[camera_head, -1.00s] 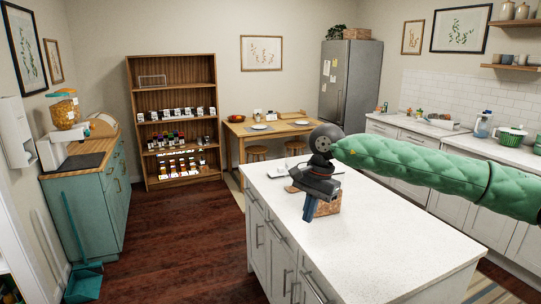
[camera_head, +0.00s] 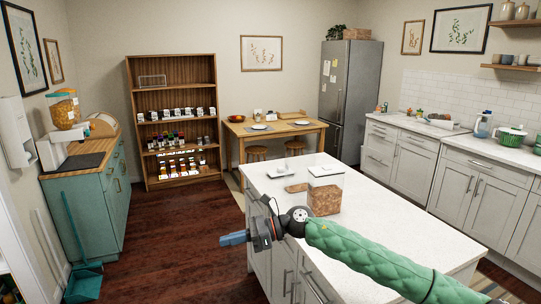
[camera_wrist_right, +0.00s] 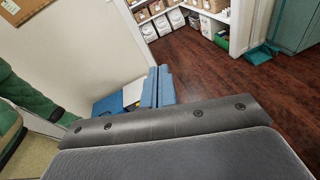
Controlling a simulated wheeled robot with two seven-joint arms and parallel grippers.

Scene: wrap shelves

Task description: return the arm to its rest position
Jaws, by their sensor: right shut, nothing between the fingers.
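My right arm, in a green quilted sleeve, comes in from the lower right of the head view. Its gripper (camera_head: 234,238) is beside the near left part of the white island counter (camera_head: 400,237), pointing left, with blue fingers together and nothing between them. In the right wrist view the blue fingers (camera_wrist_right: 158,88) are side by side and shut, with the floor and white shelves beyond. My left gripper is not in the head view.
A clear container with brown contents (camera_head: 325,197) stands on the island close to the right arm. A teal cabinet (camera_head: 88,205) stands at left, a wooden shelf unit (camera_head: 175,98) at the back. The dark wood floor (camera_head: 175,235) between is clear.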

